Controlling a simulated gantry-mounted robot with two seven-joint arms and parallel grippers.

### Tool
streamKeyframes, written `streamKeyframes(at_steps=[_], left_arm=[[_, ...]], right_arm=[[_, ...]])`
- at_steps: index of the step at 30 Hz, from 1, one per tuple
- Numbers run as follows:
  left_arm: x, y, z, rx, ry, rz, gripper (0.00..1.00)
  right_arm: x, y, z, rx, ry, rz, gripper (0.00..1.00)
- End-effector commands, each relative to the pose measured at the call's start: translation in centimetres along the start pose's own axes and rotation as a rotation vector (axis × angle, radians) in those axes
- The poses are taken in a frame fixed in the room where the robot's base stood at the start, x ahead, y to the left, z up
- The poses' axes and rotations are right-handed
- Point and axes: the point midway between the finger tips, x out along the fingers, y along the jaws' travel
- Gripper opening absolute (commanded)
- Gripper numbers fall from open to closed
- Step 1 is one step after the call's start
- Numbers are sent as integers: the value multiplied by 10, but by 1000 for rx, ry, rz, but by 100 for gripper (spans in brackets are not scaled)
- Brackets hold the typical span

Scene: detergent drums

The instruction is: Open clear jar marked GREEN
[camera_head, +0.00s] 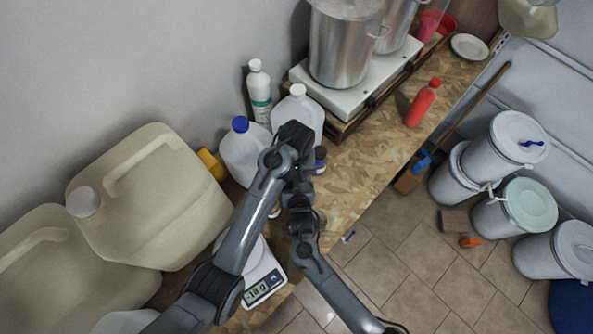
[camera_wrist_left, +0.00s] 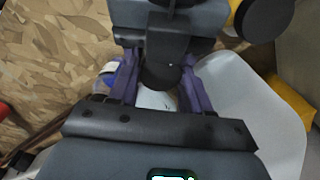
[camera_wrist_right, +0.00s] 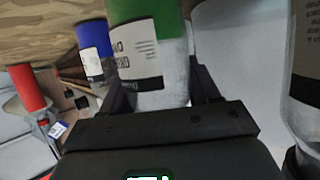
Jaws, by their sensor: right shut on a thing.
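The jar marked GREEN (camera_wrist_right: 158,88) has green in one end, a clear body and a white label with upside-down text. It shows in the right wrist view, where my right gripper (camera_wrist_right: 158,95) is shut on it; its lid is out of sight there. In the head view both arms meet above the worktop and hide the jar. My left gripper (camera_head: 294,170) is there too. In the left wrist view its fingers (camera_wrist_left: 160,80) stand apart, on either side of a dark round part. I cannot tell whether that is the lid.
A jar with blue in it (camera_wrist_right: 95,48) stands beside. Near the arms are a blue-capped jug (camera_head: 240,152), a white-capped jug (camera_head: 298,112), a yellow item (camera_head: 212,164) and a scale (camera_head: 264,285). The worktop (camera_head: 362,165) is clear to the right, up to a red bottle (camera_head: 423,103).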

Motion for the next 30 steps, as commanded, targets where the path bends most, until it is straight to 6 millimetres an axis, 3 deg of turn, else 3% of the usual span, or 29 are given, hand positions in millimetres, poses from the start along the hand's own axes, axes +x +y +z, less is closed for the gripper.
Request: streamKeyframes(at_steps=[1,4,7,13,21,22,26,30], left_arm=[[0,0,0,0,0,0,26],[0,0,0,-1,0,0,11],[0,0,0,-35,0,-1,11],[0,-1,0,-282,1,-1,10],[0,-1,0,-299,0,0,10],[0,-1,0,-299,0,0,51],[0,-1,0,-298,0,0,71],[0,0,0,-297,0,0,72]], right_arm=[[0,0,0,0,0,1,0],[0,1,0,0,0,1,0],[0,1,0,0,0,1,0],[0,1,0,0,0,2,0],[0,1,0,0,0,2,0],[0,1,0,0,0,2,0],[0,1,0,0,0,2,0],[0,1,0,0,0,1,0]])
